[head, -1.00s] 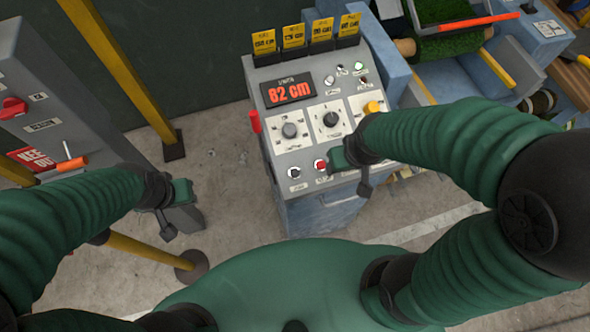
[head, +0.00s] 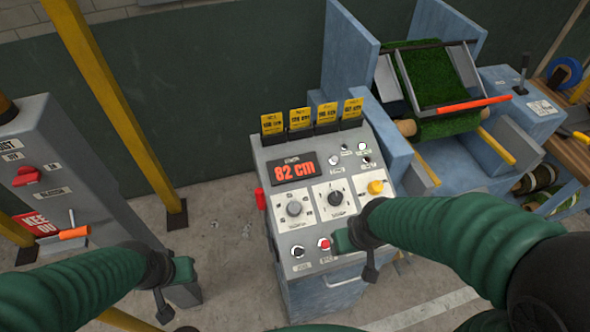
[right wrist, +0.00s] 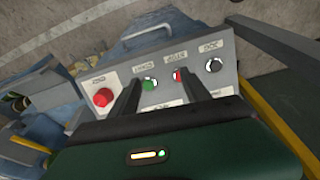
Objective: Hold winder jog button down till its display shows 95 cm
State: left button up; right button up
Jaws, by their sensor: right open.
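The winder's grey control panel (head: 311,224) stands in the middle of the head view. Its display (head: 294,169) reads 82 cm in red. The black jog button (head: 297,252) is at the panel's lower left, left of the red stop button (head: 324,243). The right wrist view shows the jog button (right wrist: 213,65) right of both fingers. My right gripper (right wrist: 158,84) is open and empty, with its fingers over the start and stop button area; contact cannot be told. My left gripper (head: 177,285) is left of the panel, its jaws unclear.
Two dials (head: 337,197) and a yellow knob (head: 375,187) sit above the buttons. A red mushroom button (right wrist: 103,97) is at the panel's other end. A grey cabinet (head: 75,180) and yellow post (head: 115,100) stand left. The turf roll (head: 440,125) is behind right.

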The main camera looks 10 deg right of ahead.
jog(key=shift+c, duration=0.2)
grip_shut()
dwell(0.4)
dwell(1.3)
